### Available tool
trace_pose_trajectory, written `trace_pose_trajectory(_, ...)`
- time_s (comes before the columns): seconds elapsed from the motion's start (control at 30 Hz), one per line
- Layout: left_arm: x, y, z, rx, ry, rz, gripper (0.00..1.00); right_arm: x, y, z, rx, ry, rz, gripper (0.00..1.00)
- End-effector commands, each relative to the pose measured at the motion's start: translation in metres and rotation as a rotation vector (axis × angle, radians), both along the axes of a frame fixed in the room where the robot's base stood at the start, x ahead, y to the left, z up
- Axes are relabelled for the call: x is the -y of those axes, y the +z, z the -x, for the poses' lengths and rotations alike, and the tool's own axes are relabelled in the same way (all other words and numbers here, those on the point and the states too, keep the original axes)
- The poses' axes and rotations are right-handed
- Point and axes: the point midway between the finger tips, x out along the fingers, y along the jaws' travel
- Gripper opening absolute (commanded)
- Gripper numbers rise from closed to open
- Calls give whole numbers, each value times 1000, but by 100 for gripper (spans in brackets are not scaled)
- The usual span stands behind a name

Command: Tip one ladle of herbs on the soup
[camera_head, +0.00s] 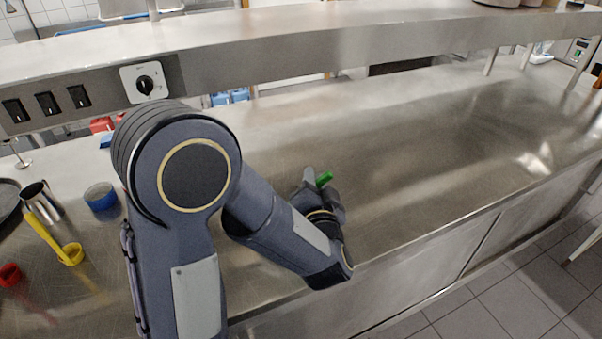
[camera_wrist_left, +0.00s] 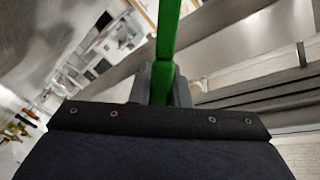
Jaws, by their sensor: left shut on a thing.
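My left gripper (camera_head: 322,188) is over the steel counter, right of the middle of the head view. It is shut on a green handle (camera_wrist_left: 167,45), which also shows as a small green piece in the head view (camera_head: 324,179). The handle runs up out of the wrist view, so its far end is hidden and I cannot tell whether it carries herbs. No soup can be made out; my arm covers part of the counter. My right gripper is not in view.
A steel shelf (camera_head: 330,38) with a switch panel runs behind. The counter's right side is clear.

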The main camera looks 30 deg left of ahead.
Motion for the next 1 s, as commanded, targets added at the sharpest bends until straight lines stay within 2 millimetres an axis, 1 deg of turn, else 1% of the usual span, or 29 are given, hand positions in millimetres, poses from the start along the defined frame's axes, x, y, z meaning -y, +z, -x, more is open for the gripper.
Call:
trace_pose_trajectory(0.03, 5, -5, -3, -19, -2, -34, 0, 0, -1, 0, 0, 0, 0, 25)
trace_pose_trajectory(0.2, 17, -20, -9, -80, -1, -148, 0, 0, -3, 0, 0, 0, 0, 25)
trace_pose_trajectory(0.7, 40, -73, -22, -259, 0, -475, 0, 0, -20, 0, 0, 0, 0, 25)
trace_pose_trajectory(0.77, 39, -65, -22, -257, 0, -473, 0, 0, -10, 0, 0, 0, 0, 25)
trace_pose_trajectory(1.0, 24, -42, -14, -170, 2, -314, 0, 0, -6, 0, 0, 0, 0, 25)
